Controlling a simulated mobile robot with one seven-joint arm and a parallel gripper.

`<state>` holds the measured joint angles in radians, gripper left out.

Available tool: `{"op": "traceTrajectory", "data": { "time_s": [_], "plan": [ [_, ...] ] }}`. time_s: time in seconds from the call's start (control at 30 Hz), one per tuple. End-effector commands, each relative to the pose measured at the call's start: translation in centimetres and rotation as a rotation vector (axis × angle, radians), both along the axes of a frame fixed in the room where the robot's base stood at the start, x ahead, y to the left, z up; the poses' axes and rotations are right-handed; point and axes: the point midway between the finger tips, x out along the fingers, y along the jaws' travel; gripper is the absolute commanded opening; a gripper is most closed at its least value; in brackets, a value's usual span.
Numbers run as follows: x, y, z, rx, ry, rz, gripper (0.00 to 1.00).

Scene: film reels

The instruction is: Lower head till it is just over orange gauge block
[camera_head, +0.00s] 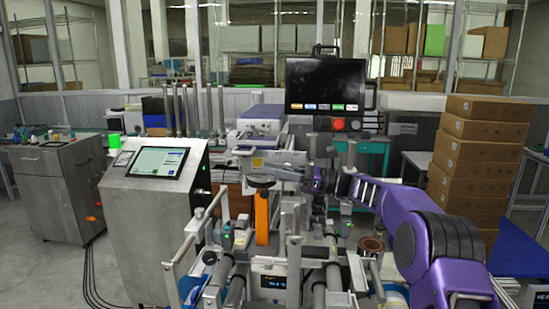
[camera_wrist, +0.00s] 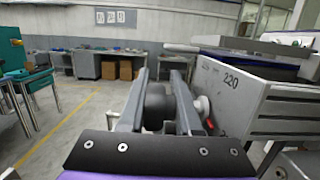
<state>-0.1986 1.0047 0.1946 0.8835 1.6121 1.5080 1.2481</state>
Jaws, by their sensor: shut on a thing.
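The orange gauge block (camera_head: 262,217) stands upright near the middle of the machine in the head view. A dark round piece (camera_head: 262,183) sits right above it; any gap between them is too small to make out. A grey head assembly (camera_head: 280,170) reaches from above the block toward my gripper (camera_head: 310,181). In the wrist view my gripper (camera_wrist: 157,88) is shut on a dark grey round knob (camera_wrist: 154,106), with a finger on each side. A grey housing marked "220" (camera_wrist: 240,95) is close on the right. The gauge block is not seen in the wrist view.
A metal console with a screen (camera_head: 158,162) stands left of the machine. A black monitor (camera_head: 325,85) rises behind. Rollers and posts (camera_head: 295,255) crowd the front. Stacked cartons (camera_head: 475,150) stand at the right. Open floor (camera_wrist: 65,130) shows left in the wrist view.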

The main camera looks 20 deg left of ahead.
Motion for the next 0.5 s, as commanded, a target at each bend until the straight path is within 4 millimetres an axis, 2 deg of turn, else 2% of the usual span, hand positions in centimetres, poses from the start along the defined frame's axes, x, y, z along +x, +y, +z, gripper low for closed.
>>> {"op": "traceTrajectory", "data": {
  "time_s": [0.03,0.5],
  "plan": [
    [-0.3,0.0,0.4,-0.043,-0.008,0.014,0.00],
    [-0.4,0.2,-1.4,-0.475,-0.116,0.014,0.00]
  ]
}}
